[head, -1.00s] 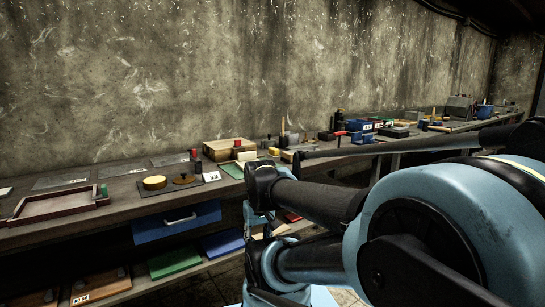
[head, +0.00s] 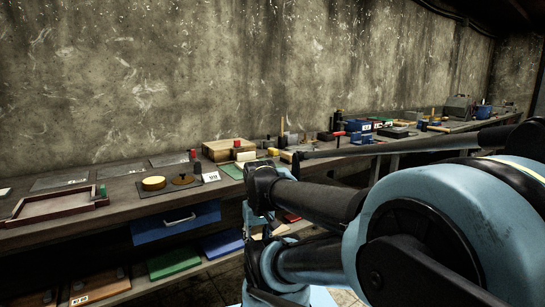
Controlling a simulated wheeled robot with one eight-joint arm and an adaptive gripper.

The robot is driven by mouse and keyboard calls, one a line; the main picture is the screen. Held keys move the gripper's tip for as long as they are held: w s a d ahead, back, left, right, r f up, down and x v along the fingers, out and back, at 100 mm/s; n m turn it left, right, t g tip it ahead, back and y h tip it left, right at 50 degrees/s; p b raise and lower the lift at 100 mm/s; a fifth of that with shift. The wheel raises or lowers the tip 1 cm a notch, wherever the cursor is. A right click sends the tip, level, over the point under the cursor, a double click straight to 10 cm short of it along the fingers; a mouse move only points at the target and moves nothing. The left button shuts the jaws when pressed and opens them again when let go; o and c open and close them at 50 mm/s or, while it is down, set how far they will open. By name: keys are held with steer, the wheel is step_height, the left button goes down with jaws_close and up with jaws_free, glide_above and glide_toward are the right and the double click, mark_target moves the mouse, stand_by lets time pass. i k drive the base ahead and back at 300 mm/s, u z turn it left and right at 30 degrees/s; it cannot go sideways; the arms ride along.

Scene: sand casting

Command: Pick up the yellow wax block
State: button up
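A small yellow block (head: 273,152) stands on the bench toward the middle of the head view, just behind my arm. A paler yellow block (head: 246,156) lies to its left, on or beside a green mat (head: 232,171). I cannot tell for sure which yellow piece is wax. My blue and black arm fills the right and lower middle of the view. My gripper's fingers cannot be made out.
A wooden box (head: 228,149) stands at the back of the bench (head: 120,213). A reddish wooden tray (head: 50,205) lies at the left. A blue drawer (head: 176,221) hangs under the bench. Blue boxes (head: 360,124) and tools stand farther right. A shelf below holds coloured boards.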

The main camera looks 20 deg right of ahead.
mark_target(274, 152)
steer(key=z, duration=1.55)
steer(key=k, duration=0.9)
steer(key=u, duration=0.9)
steer(key=i, duration=1.3)
